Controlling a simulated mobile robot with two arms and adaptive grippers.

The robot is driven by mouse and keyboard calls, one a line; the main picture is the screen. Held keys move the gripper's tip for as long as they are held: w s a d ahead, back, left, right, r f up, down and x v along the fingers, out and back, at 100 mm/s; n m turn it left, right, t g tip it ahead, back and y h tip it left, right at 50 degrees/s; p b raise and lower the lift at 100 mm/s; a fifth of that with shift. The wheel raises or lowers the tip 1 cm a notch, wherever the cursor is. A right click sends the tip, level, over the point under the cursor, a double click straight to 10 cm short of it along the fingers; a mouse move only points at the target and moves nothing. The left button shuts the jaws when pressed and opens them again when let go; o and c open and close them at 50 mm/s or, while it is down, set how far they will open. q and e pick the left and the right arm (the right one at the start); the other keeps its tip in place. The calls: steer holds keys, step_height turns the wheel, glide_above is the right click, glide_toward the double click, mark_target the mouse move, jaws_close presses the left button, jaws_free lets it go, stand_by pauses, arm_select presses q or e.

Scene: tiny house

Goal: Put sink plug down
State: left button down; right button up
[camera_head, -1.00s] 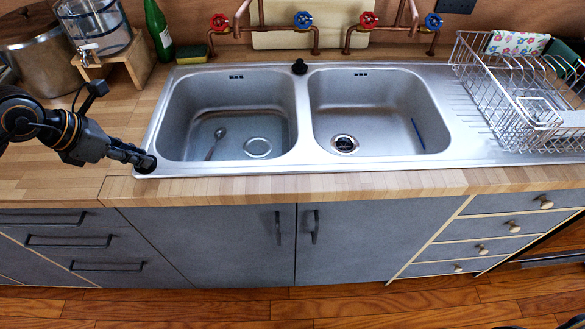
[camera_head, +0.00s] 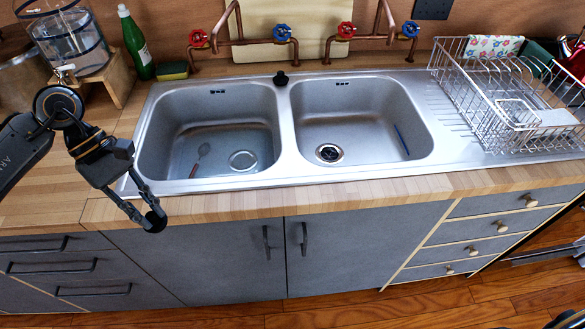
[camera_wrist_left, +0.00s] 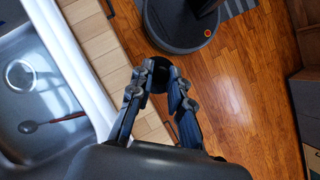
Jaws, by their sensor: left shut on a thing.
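My left gripper (camera_head: 150,212) is shut on a black round sink plug (camera_head: 155,222). It holds the plug by the counter's front edge, below the left front corner of the sink in the head view. The left wrist view shows the plug (camera_wrist_left: 158,76) between the fingertips, with the counter edge and wooden floor behind it. A second black plug (camera_head: 281,79) stands on the sink's rear rim between the basins. The steel sink (camera_head: 289,130) has a left drain (camera_head: 243,160) and a dark right drain (camera_head: 329,152). My right gripper is not in view.
A spoon (camera_head: 202,151) lies in the left basin and a thin blue item (camera_head: 402,139) in the right one. A wire dish rack (camera_head: 510,105) covers the right drainboard. A green bottle (camera_head: 134,45) and sponge (camera_head: 173,70) stand behind left. The left counter (camera_head: 60,190) has free room.

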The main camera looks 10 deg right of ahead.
mark_target(160, 230)
arm_select(q)
steer(key=s+d+m+y, duration=0.1)
steer(key=m, duration=0.1)
steer(key=s+m+g+y, duration=0.1)
steer(key=m, duration=0.1)
steer(key=s+d+m+y, duration=0.1)
steer(key=m, duration=0.2)
steer(key=shift+d+f+g, duration=0.3)
steer(key=shift+f+g, duration=0.05)
steer(key=shift+g, duration=0.05)
steer(key=shift+s+d+f+m+y, duration=0.15)
steer(key=shift+s+m+y, duration=0.15)
steer(key=shift+m, duration=0.25)
steer(key=shift+s+d+r+m+y, duration=0.1)
steer(key=shift+s+d+m+y, duration=0.1)
steer(key=shift+m+y, duration=0.3)
steer(key=shift+a, duration=0.1)
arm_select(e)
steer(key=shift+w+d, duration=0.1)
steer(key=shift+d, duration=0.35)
